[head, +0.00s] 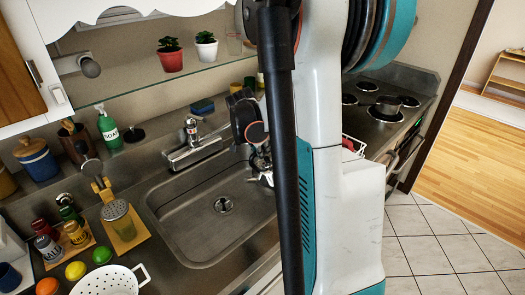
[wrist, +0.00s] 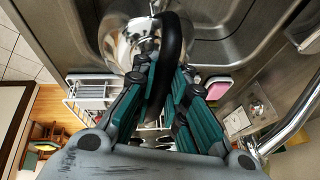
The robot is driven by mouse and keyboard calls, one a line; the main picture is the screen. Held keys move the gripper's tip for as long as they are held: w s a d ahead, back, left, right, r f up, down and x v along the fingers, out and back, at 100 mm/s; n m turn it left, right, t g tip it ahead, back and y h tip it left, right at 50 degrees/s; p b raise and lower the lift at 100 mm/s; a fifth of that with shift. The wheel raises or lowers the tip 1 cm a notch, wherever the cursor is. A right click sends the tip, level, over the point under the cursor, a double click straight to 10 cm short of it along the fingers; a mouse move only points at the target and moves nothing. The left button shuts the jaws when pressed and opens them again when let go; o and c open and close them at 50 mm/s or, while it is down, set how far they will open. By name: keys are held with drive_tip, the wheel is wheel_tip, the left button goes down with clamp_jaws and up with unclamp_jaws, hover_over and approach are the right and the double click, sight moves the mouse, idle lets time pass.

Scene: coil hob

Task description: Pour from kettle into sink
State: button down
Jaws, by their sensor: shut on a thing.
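The kettle (wrist: 118,40) is shiny metal with a black arched handle (wrist: 173,40). My gripper (wrist: 166,66), with teal fingers, is shut on this handle in the wrist view. In the head view my arm hides most of the kettle; a small shiny part (head: 263,172) shows by the sink's right edge. The steel sink (head: 168,228) is an open basin with a round drain, left of my arm. The sink (wrist: 225,32) also shows beside the kettle in the wrist view. Liquid is not visible.
A faucet (head: 192,135) stands behind the sink. A soap bottle (head: 108,128), spice jars (head: 47,248) and a white colander (head: 105,281) are to the left. A glass shelf (head: 150,88) with plants hangs above. The hob (head: 395,90) with a small pot is right.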

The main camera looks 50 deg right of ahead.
drive_tip(key=shift+w+a+f+n+g+h+b, duration=0.1)
drive_tip(key=shift+w+a+f+g+h+b, duration=0.15)
drive_tip(key=shift+a+h+b, duration=0.65)
drive_tip(key=shift+w+a+f+n+h+b, duration=0.15)
drive_tip(key=shift+w+a+h+b, duration=0.25)
drive_tip(key=shift+a, duration=0.9)
drive_tip(key=shift+w+a+f+n+g+h+b, duration=0.1)
drive_tip(key=shift+w+a+f+g+h+b, duration=0.1)
drive_tip(key=shift+a+h+b, duration=0.65)
drive_tip(key=shift+a+r+p, duration=0.1)
drive_tip(key=shift+a+p, duration=0.1)
drive_tip(key=shift+p, duration=0.3)
drive_tip(key=shift+f+y+b, duration=0.25)
drive_tip(key=shift+f+b, duration=0.05)
drive_tip(key=shift+w+a+r+g+h+b, duration=0.15)
drive_tip(key=shift+a+g+h+b, duration=0.2)
drive_tip(key=shift+a+h+b, duration=0.45)
drive_tip(key=shift+w+a+b, duration=0.1)
drive_tip(key=shift+a+b, duration=0.15)
drive_tip(key=shift+b, duration=0.25)
drive_tip(key=shift+w+a+h+b, duration=0.1)
drive_tip(key=shift+a+h+b, duration=0.45)
drive_tip(key=shift+h, duration=0.15)
